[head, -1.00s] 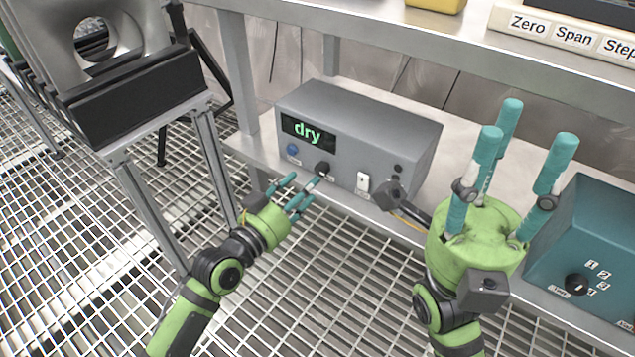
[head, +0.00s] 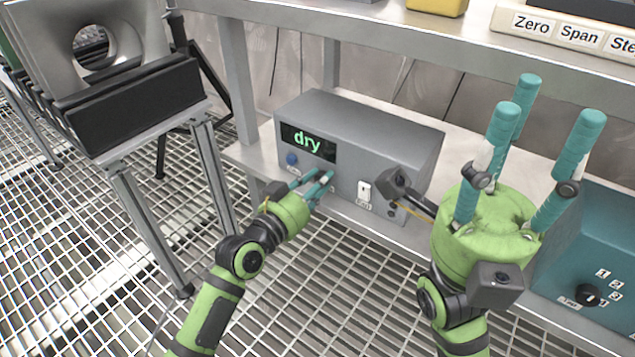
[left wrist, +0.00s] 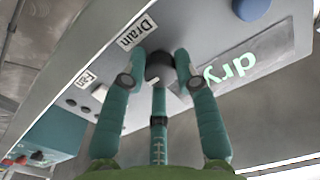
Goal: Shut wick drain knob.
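The grey control box (head: 385,139) stands on the steel shelf, its lit display (head: 307,143) reading "dry". The dark drain knob (left wrist: 159,66) sits beside a "Drain" label (left wrist: 138,32) in the left wrist view; in the head view my left fingers hide it. My left gripper (head: 325,177) is at the box's front face. In the left wrist view its fingers (left wrist: 160,72) stand around the knob with small apparent gaps; contact is not clear. My right gripper (head: 540,105) is open and empty, fingers pointing up, right of the box.
A blue button (head: 291,158) is left of the drain knob; a white fan switch (head: 364,190) is to its right. A teal box (head: 590,245) with a dial stands at right. An upper shelf (head: 440,50) overhangs behind. A black-fronted machine (head: 135,105) stands at left.

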